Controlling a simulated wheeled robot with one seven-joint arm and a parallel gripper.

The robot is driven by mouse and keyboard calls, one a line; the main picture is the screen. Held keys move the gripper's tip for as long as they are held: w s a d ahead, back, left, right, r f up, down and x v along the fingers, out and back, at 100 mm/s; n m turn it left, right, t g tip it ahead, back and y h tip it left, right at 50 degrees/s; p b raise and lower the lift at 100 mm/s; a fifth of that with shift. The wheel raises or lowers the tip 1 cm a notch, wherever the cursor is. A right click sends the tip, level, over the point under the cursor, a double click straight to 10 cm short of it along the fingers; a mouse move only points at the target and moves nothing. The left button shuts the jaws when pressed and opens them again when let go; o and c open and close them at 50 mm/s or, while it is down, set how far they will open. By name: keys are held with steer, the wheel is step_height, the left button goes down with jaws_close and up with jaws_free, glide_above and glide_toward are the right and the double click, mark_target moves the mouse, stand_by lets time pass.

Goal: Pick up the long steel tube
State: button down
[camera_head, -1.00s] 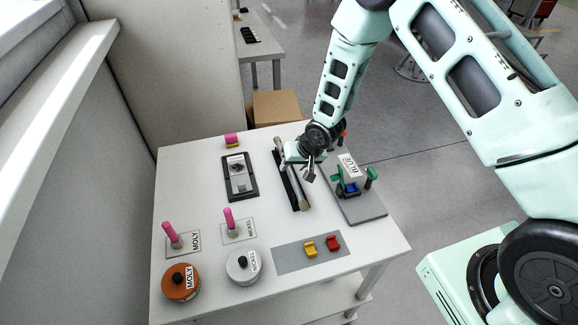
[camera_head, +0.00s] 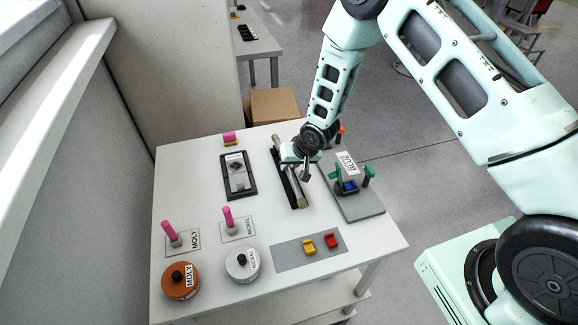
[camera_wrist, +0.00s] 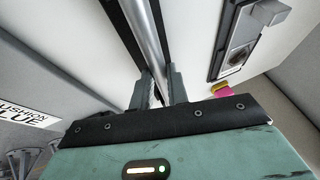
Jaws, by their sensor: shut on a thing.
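The long steel tube (camera_head: 299,196) is a thin, shiny grey rod near the middle right of the white table, along a long black holder (camera_head: 286,179). In the wrist view the tube (camera_wrist: 150,32) runs away from between my two fingers, with the black holder (camera_wrist: 125,22) beside and behind it. My gripper (camera_wrist: 158,92) is shut on the tube. In the head view my gripper (camera_head: 299,166) is low over the table and hides part of the tube. I cannot tell whether the tube is clear of the holder.
A black framed plate (camera_head: 239,176) lies to the left. Pink pegs (camera_head: 170,231), an orange canister (camera_head: 181,282), a white canister (camera_head: 242,266) and yellow and red blocks (camera_head: 331,241) are in front.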

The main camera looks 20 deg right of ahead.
step_height(320, 180, up, 10)
steer(key=b, duration=0.2)
stand_by(0.3)
steer(key=shift+f, duration=0.1)
